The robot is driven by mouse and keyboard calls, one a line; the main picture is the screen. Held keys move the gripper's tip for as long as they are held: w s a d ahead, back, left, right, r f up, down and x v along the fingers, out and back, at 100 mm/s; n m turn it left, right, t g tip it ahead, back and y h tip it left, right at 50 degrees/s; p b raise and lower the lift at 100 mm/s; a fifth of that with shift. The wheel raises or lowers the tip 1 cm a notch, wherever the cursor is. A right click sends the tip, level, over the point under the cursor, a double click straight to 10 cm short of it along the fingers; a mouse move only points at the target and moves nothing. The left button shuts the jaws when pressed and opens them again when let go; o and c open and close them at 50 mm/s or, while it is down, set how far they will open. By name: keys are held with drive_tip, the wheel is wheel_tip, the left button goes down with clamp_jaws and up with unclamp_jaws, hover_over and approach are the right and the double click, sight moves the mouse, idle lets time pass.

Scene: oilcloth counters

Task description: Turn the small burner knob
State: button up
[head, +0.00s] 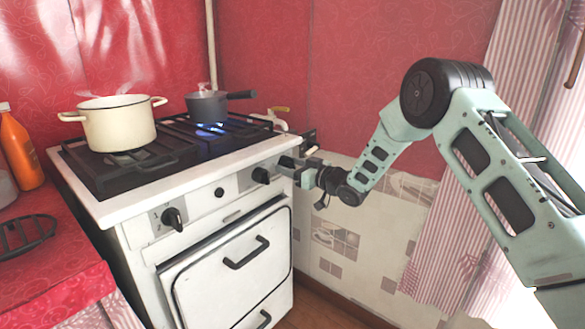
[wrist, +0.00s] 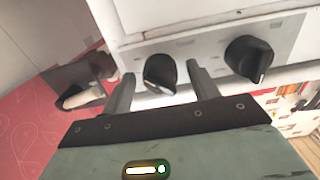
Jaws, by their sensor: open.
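A white stove (head: 140,222) has a black knob at the right end of its front panel (head: 261,175). Another black knob (head: 174,218) is at the left, with a small round black button (head: 219,192) between them. My gripper (head: 287,163) is open beside the right knob, coming from the right. In the wrist view my gripper (wrist: 161,88) has a black knob (wrist: 160,74) with a light pointer mark showing between its fingertips. A second black knob (wrist: 249,58) is outside the right finger. I cannot tell whether a finger touches a knob.
A grey saucepan (head: 207,105) stands over a blue flame (head: 210,128) at the back right burner. A steaming cream pot (head: 120,125) stands on the left. Oven door handle (head: 246,253) juts below the panel. The tiled wall (head: 345,245) is close on the right.

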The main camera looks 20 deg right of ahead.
drive_tip(key=c, duration=1)
